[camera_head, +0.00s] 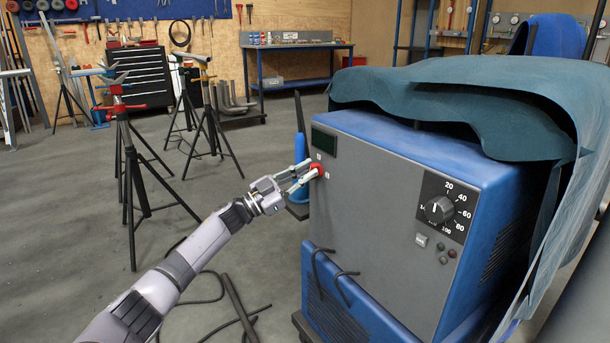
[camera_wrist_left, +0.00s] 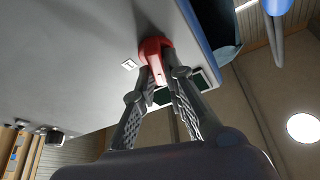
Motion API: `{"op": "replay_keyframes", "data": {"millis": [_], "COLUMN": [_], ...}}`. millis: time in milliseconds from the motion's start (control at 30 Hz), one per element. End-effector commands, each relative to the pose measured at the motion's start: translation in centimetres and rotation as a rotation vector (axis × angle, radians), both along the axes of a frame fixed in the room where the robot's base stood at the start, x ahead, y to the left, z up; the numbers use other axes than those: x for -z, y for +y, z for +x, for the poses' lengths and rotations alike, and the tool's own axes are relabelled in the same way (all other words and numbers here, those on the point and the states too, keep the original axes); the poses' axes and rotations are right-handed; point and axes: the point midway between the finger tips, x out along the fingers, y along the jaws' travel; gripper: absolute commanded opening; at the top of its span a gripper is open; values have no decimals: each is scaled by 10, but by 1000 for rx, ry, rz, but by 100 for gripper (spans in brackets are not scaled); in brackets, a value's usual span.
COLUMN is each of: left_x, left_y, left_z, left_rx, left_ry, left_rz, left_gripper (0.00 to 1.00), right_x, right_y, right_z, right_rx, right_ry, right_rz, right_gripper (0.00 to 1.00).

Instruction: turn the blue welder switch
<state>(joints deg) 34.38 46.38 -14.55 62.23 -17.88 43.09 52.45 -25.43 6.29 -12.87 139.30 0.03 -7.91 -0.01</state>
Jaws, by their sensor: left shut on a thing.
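The blue welder (camera_head: 400,210) stands at the right with a grey front panel. Its red switch (camera_head: 317,170) sits at the panel's upper left, below a dark display. My left gripper (camera_head: 306,176) reaches in from the left and is shut on the red switch. In the left wrist view the two fingers (camera_wrist_left: 163,82) close on either side of the red switch (camera_wrist_left: 153,48), against the grey panel. The fingers partly hide the switch's sides. My right gripper is in neither view.
A black dial (camera_head: 439,209) is on the panel's right. A teal cloth (camera_head: 450,95) drapes over the welder. Pipe stands (camera_head: 130,150) stand at the left, with a workbench (camera_head: 290,60) behind. Cables (camera_head: 225,305) lie on the floor below my arm.

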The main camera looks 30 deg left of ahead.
Motion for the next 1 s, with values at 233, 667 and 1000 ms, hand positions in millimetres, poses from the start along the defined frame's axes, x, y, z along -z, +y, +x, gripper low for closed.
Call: {"op": "replay_keyframes", "data": {"millis": [233, 667, 1000], "left_x": [-3, -3, -3], "left_y": [0, -1, -2], "left_z": [1, 0, 0], "left_rx": [-4, -4, -5], "left_ry": [-96, -253, -370], "left_rz": [218, 595, 879], "left_gripper": [0, 0, 0], "right_x": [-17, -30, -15], "right_y": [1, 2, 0], "right_z": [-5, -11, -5], "right_rx": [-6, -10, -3], "right_ry": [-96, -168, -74], "right_rz": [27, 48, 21], "right_gripper": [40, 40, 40]}}
